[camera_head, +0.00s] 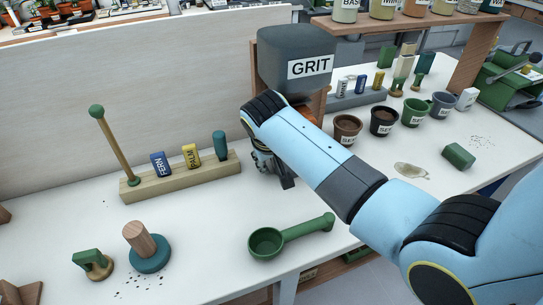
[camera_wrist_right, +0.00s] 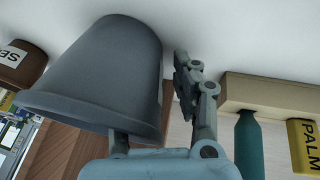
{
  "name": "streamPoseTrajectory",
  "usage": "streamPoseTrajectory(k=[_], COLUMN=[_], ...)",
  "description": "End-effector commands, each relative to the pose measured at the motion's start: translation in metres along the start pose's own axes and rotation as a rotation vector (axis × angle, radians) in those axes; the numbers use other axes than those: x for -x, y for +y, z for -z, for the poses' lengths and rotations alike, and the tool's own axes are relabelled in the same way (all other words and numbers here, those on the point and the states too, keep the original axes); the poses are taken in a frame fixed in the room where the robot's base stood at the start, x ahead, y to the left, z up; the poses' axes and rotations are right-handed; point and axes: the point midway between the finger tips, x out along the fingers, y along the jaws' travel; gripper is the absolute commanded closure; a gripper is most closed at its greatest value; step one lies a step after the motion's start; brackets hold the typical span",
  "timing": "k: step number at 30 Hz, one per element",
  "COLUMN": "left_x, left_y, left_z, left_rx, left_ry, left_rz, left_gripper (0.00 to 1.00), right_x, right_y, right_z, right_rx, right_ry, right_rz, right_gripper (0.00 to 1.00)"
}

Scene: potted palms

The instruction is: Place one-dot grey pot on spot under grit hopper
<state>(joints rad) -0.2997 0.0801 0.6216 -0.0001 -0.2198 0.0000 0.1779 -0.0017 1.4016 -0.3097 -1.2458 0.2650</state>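A grey pot (camera_wrist_right: 95,70) fills the left of the right wrist view, which is upside down; its rim is toward the bottom of that picture. No dot shows on the side in view. My right gripper (camera_head: 276,178) is low beneath the dark grey grit hopper (camera_head: 290,55) in the head view. In the wrist view one finger of my right gripper (camera_wrist_right: 155,110) passes behind the pot's rim, and the other is outside the wall with a narrow gap. It looks open. In the head view the pot and the spot are hidden. My left gripper is out of view.
A wooden rack (camera_head: 180,178) with labelled blocks stands left of the hopper. Several labelled pots (camera_head: 383,121) stand to its right. A green scoop (camera_head: 267,243) lies in front. A green block (camera_head: 458,155) and a wet patch (camera_head: 410,170) are at right.

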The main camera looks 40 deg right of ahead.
Motion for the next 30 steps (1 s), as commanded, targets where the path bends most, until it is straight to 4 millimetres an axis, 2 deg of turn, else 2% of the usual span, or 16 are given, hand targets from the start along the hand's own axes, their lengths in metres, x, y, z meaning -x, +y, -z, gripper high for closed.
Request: streamPoseTrajectory(k=[5, 12, 18, 23, 30], left_x=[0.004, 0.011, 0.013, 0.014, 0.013], left_y=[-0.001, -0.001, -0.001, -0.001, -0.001], left_z=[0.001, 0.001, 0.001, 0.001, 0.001], left_rx=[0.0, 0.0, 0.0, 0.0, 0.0], left_ry=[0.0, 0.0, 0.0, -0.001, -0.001], left_rz=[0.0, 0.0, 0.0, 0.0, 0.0], left_gripper=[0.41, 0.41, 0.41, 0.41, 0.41], right_x=[0.022, 0.076, 0.11, 0.12, 0.121], right_y=[-0.001, -0.001, -0.001, 0.0, 0.0], right_z=[0.002, 0.001, 0.001, 0.001, 0.001], right_rx=[-0.001, -0.002, -0.001, 0.0, 0.0], right_ry=[0.003, 0.003, 0.001, 0.0, 0.0], right_rz=[0.002, 0.003, 0.002, 0.0, -0.001], right_gripper=[0.71, 0.71, 0.71, 0.71, 0.71])
